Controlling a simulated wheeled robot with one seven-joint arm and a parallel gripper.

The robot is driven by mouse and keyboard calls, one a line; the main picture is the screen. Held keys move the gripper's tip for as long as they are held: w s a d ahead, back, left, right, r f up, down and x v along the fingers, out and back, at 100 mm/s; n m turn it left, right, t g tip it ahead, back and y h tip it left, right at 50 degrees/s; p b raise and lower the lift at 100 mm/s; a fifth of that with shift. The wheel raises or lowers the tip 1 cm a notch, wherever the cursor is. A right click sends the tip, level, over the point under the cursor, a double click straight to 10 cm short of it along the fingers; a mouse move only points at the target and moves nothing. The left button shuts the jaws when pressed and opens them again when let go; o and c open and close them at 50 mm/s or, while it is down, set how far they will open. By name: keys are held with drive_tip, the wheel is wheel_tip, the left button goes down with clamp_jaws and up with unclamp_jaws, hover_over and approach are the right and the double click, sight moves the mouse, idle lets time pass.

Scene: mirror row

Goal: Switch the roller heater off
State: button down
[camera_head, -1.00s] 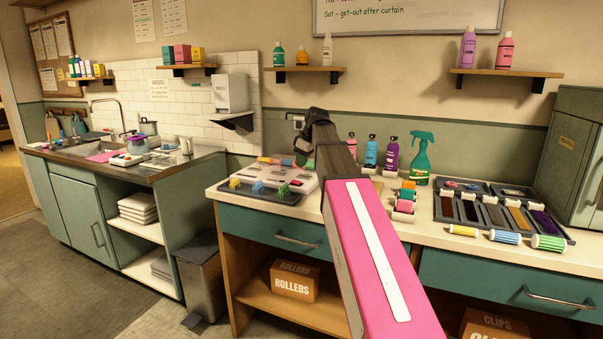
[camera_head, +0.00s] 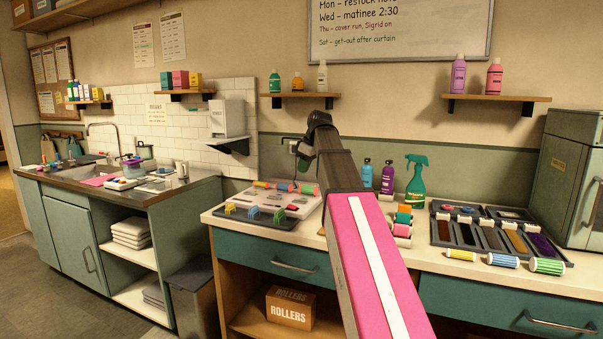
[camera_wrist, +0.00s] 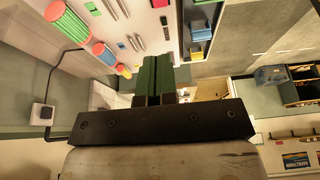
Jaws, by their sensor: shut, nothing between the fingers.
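The roller heater (camera_head: 240,196) is the pale, flat-topped unit on the counter, left of my arm. I cannot tell from these which one is the switch. My gripper (camera_wrist: 158,58) shows dark green fingers, shut and empty, beside the heater's top in that view. I see no clear contact.
A dark tray with coloured clips (camera_head: 255,217) lies before the heater. A black cord runs to a wall socket (camera_wrist: 42,115). Bottles, a green spray bottle (camera_head: 415,180) and stacked rollers (camera_head: 402,220) stand right of my arm. A shelf (camera_head: 300,97) hangs above.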

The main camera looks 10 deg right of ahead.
sight(291, 206)
drive_tip(key=shift+w+a+r, duration=0.2)
drive_tip(key=shift+w+a, duration=0.1)
drive_tip(key=shift+a, duration=0.3)
drive_tip(key=shift+f, duration=0.1)
drive_tip(key=x, duration=1.3)
drive_tip(key=shift+s+d+f, duration=0.15)
drive_tip(key=shift+s+f, duration=0.05)
drive_tip(key=shift+f, duration=0.25)
drive_tip(key=shift+w+f, duration=0.1)
drive_tip(key=shift+f, duration=0.25)
drive_tip(key=shift+s+d+r, duration=0.15)
drive_tip(key=shift+s+d, duration=0.35)
drive_tip(key=shift+d, duration=0.05)
